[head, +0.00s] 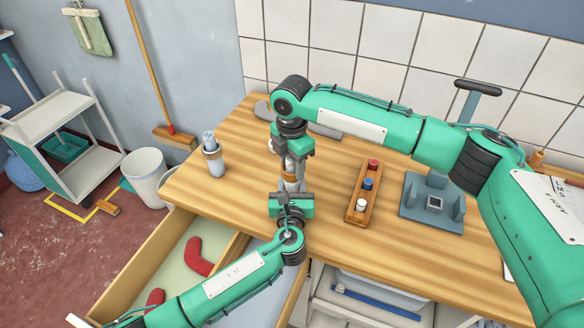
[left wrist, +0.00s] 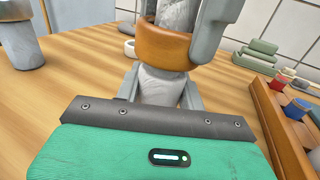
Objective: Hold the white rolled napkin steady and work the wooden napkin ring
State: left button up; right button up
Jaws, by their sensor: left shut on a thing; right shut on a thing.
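The white rolled napkin (left wrist: 160,86) stands upright in the left wrist view, between the fingers of my left gripper (left wrist: 163,78). My left gripper is shut on its lower part. The wooden napkin ring (left wrist: 160,45) is around the napkin just above those fingers. My right gripper (head: 292,160) comes from above in the head view and is shut on the ring, with one finger beside it in the left wrist view. The two grippers are close together, one above the other, and hide much of the napkin in the head view.
Another napkin roll with a ring (head: 212,155) stands at the table's left. A wooden rack (head: 362,194) with red, blue and white items and a blue-grey fixture (head: 432,202) are to the right. An open drawer (head: 165,250) holds red pieces. Clear wood lies left of my grippers.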

notch_tip(320, 180, up, 9)
pick_arm(q)
jog(key=o, duration=0.8)
jog(key=shift+s, duration=0.1)
jog(key=s, duration=1.1)
jog(key=shift+s+a, duration=0.1)
jog(key=shift+s, duration=0.3)
jog(key=shift+a, duration=0.1)
pick_arm(e)
jog(key=shift+a, duration=0.1)
